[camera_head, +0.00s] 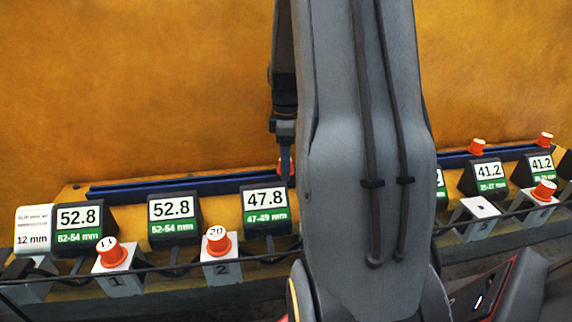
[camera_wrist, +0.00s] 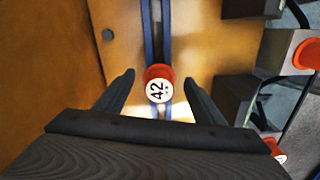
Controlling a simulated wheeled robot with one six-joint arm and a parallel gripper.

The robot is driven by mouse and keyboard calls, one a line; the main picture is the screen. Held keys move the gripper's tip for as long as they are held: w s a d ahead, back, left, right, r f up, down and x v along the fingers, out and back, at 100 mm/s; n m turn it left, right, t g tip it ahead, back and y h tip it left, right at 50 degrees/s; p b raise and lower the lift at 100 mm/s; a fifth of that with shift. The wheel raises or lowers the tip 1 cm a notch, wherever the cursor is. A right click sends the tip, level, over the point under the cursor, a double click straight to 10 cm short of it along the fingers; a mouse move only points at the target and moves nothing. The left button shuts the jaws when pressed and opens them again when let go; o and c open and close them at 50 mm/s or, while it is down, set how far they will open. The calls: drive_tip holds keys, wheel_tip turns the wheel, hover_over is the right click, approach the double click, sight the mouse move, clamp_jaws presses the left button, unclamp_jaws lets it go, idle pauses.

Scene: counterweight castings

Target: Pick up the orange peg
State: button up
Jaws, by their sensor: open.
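An orange peg (camera_wrist: 158,71) with a white top marked 42 stands on a blue rail (camera_wrist: 152,30) in the wrist view. My gripper (camera_wrist: 159,79) is open, with one finger on each side of this peg and visible gaps between. I cannot tell from this view how far the fingertips are above the rail. In the head view a sliver of an orange peg (camera_head: 281,168) shows on the rail at my arm's left edge, mostly hidden. Other orange pegs sit in numbered blocks, one marked 11 (camera_head: 112,252) on block 1 and one marked 20 (camera_head: 217,241) on block 2.
Dark display boxes reading 52.8 (camera_head: 81,216), 52.8 (camera_head: 173,210) and 47.8 (camera_head: 265,200) line the front of the rail. At right are more orange pegs (camera_head: 477,146), block 3 (camera_head: 477,209) and 41.2 displays (camera_head: 489,171). A black cable runs across the front.

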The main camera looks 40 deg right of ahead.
drive_tip(key=c, duration=1.2)
drive_tip(key=shift+o, duration=0.2)
wheel_tip(320, 180, up, 10)
drive_tip(key=shift+b, duration=1.2)
drive_tip(key=shift+w+a, duration=0.1)
drive_tip(key=shift+a, duration=0.05)
